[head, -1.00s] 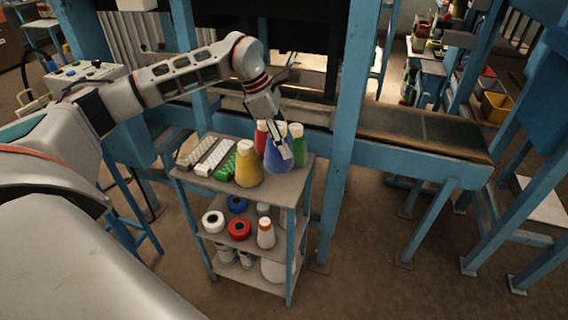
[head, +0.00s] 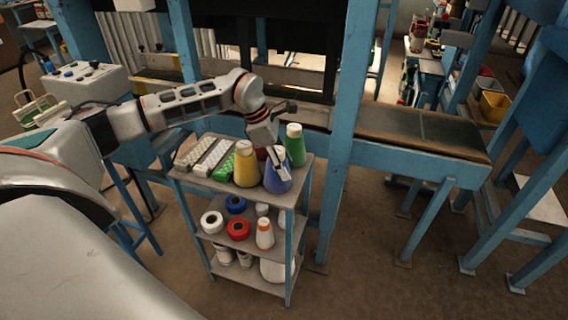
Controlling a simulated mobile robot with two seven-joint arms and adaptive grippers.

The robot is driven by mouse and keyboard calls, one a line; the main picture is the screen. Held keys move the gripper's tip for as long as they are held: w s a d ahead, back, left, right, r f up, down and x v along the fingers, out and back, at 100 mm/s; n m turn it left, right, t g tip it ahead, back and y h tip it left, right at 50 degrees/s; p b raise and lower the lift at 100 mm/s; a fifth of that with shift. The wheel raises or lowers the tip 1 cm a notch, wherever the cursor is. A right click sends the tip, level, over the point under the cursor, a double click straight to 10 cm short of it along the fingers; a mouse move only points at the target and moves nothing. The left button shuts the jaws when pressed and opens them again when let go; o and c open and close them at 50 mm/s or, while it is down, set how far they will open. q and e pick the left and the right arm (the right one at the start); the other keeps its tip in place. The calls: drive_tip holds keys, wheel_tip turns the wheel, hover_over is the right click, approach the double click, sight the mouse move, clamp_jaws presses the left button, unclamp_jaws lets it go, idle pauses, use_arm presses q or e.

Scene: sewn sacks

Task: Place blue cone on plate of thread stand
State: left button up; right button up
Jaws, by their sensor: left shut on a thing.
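My left gripper (head: 279,165) is shut on the blue cone (head: 278,182), near its top. The cone is roughly upright at the front right of the rack's top shelf (head: 225,187). I cannot tell whether its base touches the shelf. My gripper covers the cone's upper part. I cannot make out a thread stand or its plate in this view. My right gripper is not in view.
A yellow cone (head: 246,167) stands left of the blue one and a green cone (head: 295,147) behind it. A red cone is mostly hidden by my gripper. Spools, including a red one (head: 238,229), lie on the lower shelf. A blue post (head: 341,150) rises close right of the rack.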

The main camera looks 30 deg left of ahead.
use_arm(q)
drive_tip(key=o, duration=0.9)
drive_tip(key=shift+f, duration=0.15)
drive_tip(key=o, duration=0.3)
drive_tip(key=shift+o, duration=0.2)
